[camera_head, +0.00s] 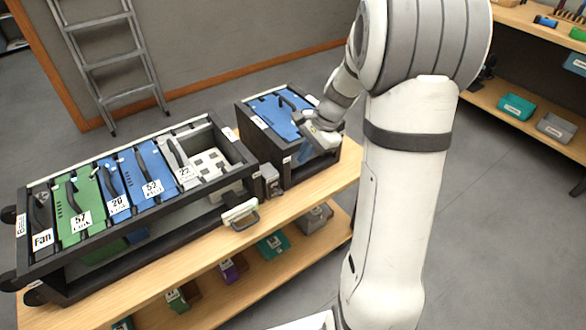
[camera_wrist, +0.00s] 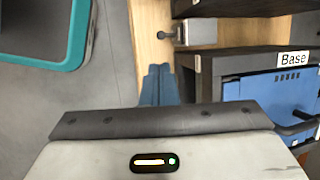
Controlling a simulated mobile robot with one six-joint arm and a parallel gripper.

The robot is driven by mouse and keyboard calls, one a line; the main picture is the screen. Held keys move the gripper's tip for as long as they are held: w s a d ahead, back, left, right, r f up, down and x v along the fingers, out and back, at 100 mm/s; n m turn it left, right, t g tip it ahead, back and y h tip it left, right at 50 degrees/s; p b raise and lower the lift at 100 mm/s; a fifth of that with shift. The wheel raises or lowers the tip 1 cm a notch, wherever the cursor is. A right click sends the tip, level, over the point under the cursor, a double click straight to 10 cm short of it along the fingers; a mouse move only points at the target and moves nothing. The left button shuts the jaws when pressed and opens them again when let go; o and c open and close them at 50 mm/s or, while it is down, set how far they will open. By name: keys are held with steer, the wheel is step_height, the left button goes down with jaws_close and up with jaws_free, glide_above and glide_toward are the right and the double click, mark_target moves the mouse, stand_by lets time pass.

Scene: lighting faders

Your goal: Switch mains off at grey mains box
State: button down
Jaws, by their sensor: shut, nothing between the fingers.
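The grey mains box (camera_head: 271,184) is a small box at the front of the bench, in the gap between the long rack and the small rack. In the wrist view the grey box (camera_wrist: 199,31) is at the top, with a dark round-ended lever (camera_wrist: 166,35) sticking out on its left. My gripper (camera_head: 304,155) is beside the small rack, to the right of the box in the head view. In the wrist view its blue fingertips (camera_wrist: 158,70) are together and empty, apart from the lever. The lever's exact setting is too small to tell.
The long black rack (camera_head: 150,232) holds several green and blue modules and one pale one. The small rack (camera_head: 268,152) holds a blue module and carries a "Base" label (camera_wrist: 293,58). A handled grey piece (camera_head: 240,214) is at the bench front. A ladder (camera_head: 110,65) leans behind.

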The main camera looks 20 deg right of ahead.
mark_target(282, 192)
steer(key=b+x, duration=0.2)
steer(key=x, duration=1.1)
